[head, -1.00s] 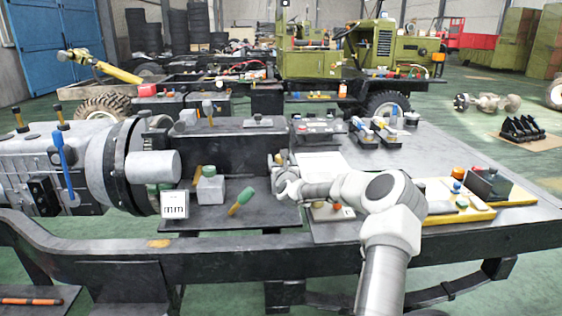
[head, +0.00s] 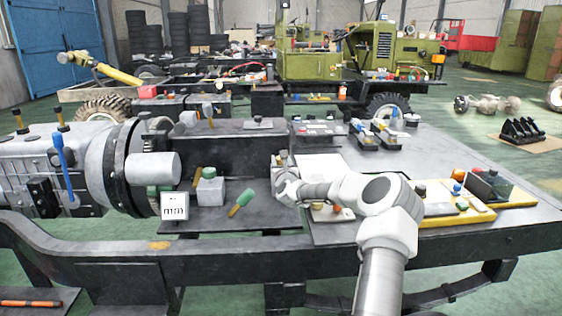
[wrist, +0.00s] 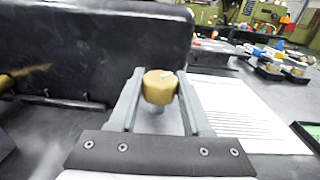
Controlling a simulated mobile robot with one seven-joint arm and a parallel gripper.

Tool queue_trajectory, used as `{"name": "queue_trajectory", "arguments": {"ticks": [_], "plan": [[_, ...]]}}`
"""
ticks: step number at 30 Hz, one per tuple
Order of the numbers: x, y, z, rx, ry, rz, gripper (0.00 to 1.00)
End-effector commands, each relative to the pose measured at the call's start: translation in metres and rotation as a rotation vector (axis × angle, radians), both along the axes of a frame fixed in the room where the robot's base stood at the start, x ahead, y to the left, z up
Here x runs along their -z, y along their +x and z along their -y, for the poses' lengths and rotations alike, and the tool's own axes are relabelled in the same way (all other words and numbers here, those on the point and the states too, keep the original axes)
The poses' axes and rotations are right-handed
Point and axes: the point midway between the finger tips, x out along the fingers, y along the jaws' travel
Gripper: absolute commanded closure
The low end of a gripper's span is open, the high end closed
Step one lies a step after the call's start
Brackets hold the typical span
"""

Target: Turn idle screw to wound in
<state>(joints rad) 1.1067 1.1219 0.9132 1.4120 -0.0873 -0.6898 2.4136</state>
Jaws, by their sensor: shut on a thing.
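The idle screw shows as a brass-coloured round knob (wrist: 160,87) with a pale mark on its top, in the middle of the wrist view. It stands upright on a short pale stem. My gripper (wrist: 158,100) is shut on the knob, one grey finger on each side. In the head view my gripper (head: 282,172) is at the right end of the dark bench plate, and it largely hides the screw there. How far the screw is wound in cannot be told.
A dark upright block (wrist: 95,45) stands close on the left. A white printed sheet (wrist: 240,110) lies on the right. A green-handled tool (head: 240,203) and a small display reading "mm" (head: 174,207) are on the left. Yellow trays (head: 465,215) with parts lie right of my arm.

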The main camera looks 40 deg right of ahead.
Motion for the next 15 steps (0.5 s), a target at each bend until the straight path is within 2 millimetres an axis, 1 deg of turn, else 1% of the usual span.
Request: {"name": "queue_trajectory", "arguments": {"ticks": [9,15], "plan": [[-0.0017,0.0017,-0.0013,0.110,0.000,0.004,1.00],[-0.0009,0.0001,0.0002,0.140,0.000,0.001,1.00]]}}
